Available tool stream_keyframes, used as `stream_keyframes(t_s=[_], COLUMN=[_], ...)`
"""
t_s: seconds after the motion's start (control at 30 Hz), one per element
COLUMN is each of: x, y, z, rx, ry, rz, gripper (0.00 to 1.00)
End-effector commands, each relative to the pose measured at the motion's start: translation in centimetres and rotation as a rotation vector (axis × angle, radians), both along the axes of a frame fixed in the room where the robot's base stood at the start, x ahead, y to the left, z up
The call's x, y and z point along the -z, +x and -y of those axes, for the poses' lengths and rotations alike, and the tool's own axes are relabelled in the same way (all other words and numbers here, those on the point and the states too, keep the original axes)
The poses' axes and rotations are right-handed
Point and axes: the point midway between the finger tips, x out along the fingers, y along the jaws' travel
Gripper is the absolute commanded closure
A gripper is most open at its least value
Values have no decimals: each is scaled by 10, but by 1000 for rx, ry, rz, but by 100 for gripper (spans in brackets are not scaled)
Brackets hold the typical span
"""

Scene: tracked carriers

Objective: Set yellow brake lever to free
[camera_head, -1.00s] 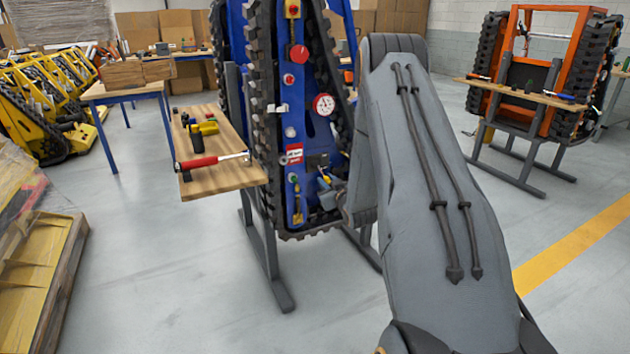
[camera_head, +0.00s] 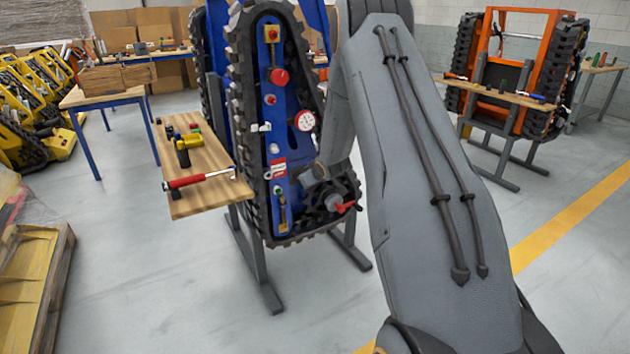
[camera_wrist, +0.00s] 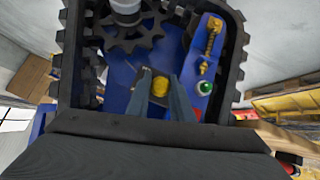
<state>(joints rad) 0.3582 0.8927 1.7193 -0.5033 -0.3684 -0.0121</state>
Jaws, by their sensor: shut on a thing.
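The blue tracked carrier (camera_head: 270,150) stands on its end in front of me, with controls down its blue panel. In the wrist view, my gripper (camera_wrist: 160,90) has its two fingers closed around a round yellow knob (camera_wrist: 160,83), which I take to be the end of the yellow brake lever. The fingers hide the rest of the lever, so its setting cannot be read. In the head view, my gripper (camera_head: 312,180) is at the lower right of the panel, and the lever is hidden. A brass spring latch (camera_wrist: 211,45) and a green button (camera_wrist: 204,87) are beside the fingers.
A toothed sprocket (camera_wrist: 133,32) and the black track (camera_wrist: 78,55) surround the panel closely. A red handle (camera_head: 346,207) is right of my gripper. A wooden shelf (camera_head: 205,195) with tools sticks out at left. An orange carrier (camera_head: 522,75) stands at back right.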

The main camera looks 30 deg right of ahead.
Motion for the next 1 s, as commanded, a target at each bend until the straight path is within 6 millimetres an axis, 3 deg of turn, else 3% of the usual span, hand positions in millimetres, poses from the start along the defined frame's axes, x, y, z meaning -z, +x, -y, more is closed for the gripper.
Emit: stream_keyframes(t_s=[0.03,0.23,0.83,0.87,0.93,1.0], x=[-10,-17,-22,-22,-20,-19], y=[4,9,12,12,11,10], z=[1,2,3,3,2,2], rx=[2,3,3,3,2,2], ry=[-1,0,-1,-1,-1,-1], rz=[14,19,26,25,23,19], gripper=[100,100,100,75,63,61])
